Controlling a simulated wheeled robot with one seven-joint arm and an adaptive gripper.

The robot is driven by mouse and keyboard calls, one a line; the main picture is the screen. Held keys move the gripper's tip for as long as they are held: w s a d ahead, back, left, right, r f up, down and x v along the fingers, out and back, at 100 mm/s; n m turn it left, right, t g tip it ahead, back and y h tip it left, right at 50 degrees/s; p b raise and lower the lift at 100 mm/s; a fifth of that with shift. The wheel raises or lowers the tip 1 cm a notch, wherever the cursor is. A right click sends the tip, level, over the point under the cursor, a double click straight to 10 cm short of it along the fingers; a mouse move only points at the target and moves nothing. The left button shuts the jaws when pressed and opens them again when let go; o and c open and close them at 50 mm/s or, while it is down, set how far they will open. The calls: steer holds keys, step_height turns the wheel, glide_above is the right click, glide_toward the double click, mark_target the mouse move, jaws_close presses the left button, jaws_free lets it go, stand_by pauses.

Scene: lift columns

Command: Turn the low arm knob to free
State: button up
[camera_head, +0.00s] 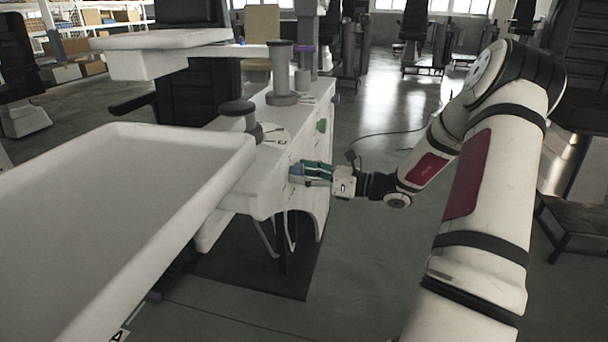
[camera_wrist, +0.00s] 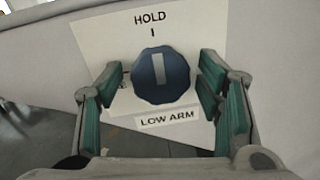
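The low arm knob (camera_wrist: 162,76) is blue and many-sided, with a pale bar on its face. The bar stands nearly upright, toward the word HOLD on the white label plate (camera_wrist: 95,42). A LOW ARM label sits below the knob. My gripper (camera_wrist: 162,82) has its green-padded fingers on the left and right of the knob, with a gap showing on each side; it is open. In the head view the blue knob (camera_head: 296,170) is on the side of the white cabinet, and my gripper (camera_head: 305,170) reaches it from the right. The plate's left and right parts are partly hidden by my fingers.
The white cabinet (camera_head: 270,185) carries a green knob (camera_head: 321,125) and a purple knob (camera_head: 337,99) farther back. A large white tray (camera_head: 110,220) fills the left foreground. Grey columns stand on the cabinet top. The floor right of the cabinet is open, with a dark cable.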

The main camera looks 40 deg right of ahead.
steer(key=c, duration=0.8)
steer(key=shift+n, duration=0.4)
steer(key=n, duration=0.3)
steer(key=shift+n, duration=0.4)
steer(key=n+b, duration=0.1)
steer(key=n, duration=0.3)
steer(key=shift+f+n+y, duration=0.1)
steer(key=shift+n+y, duration=0.2)
steer(key=n+b, duration=0.2)
steer(key=n, duration=0.3)
steer(key=shift+f+y+b, duration=0.1)
steer(key=shift+y+b, duration=0.25)
steer(key=shift+y, duration=0.05)
steer(key=n+b, duration=0.2)
steer(key=n, duration=0.2)
steer(key=shift+b, duration=0.35)
steer(key=shift+n, duration=0.5)
